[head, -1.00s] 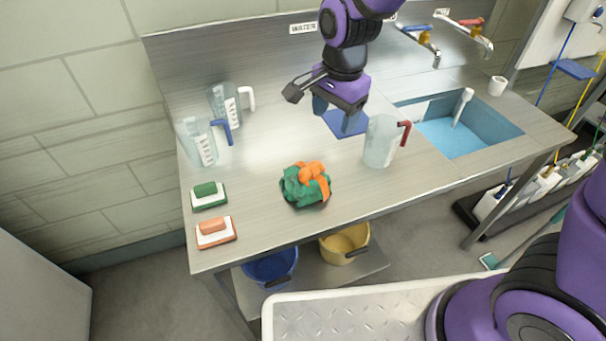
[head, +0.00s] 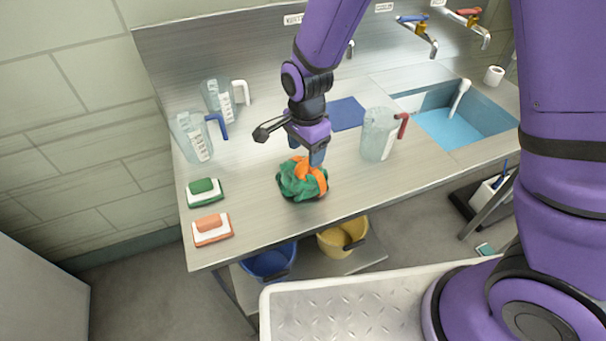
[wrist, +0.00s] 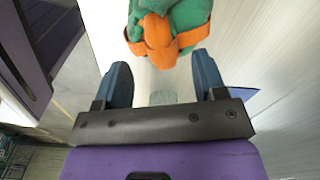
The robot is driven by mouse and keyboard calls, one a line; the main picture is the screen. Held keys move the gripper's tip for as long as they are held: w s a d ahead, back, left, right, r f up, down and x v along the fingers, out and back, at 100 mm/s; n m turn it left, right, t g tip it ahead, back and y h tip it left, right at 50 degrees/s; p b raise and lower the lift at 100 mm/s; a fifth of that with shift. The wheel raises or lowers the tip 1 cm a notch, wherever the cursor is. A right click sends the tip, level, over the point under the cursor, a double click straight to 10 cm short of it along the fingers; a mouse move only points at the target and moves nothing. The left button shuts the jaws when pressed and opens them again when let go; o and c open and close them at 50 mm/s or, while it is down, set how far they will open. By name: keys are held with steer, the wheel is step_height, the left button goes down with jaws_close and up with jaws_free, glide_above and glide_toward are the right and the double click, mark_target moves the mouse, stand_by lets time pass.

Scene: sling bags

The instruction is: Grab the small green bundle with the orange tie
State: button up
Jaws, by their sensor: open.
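The green bundle with the orange tie (head: 299,183) sits on the steel counter, left of the clear jug with the red handle. In the wrist view the bundle (wrist: 165,22) shows at the top, its orange band and knot facing my fingers. My gripper (head: 312,160) points down just above and behind the bundle in the head view. In the wrist view my gripper (wrist: 163,82) is open, two blue fingers apart with nothing between them. The bundle appears just beyond the fingertips; whether they touch it I cannot tell.
The red-handled jug (head: 378,135) stands right of the bundle. Two more jugs (head: 194,137) (head: 219,100) stand at the back left. A green brush (head: 205,192) and an orange brush (head: 212,229) lie at the left edge. A blue mat (head: 346,114) lies behind; the sink (head: 450,128) is at the right.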

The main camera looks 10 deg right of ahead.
mark_target(305, 161)
steer(key=shift+f, duration=2.25)
jaws_close()
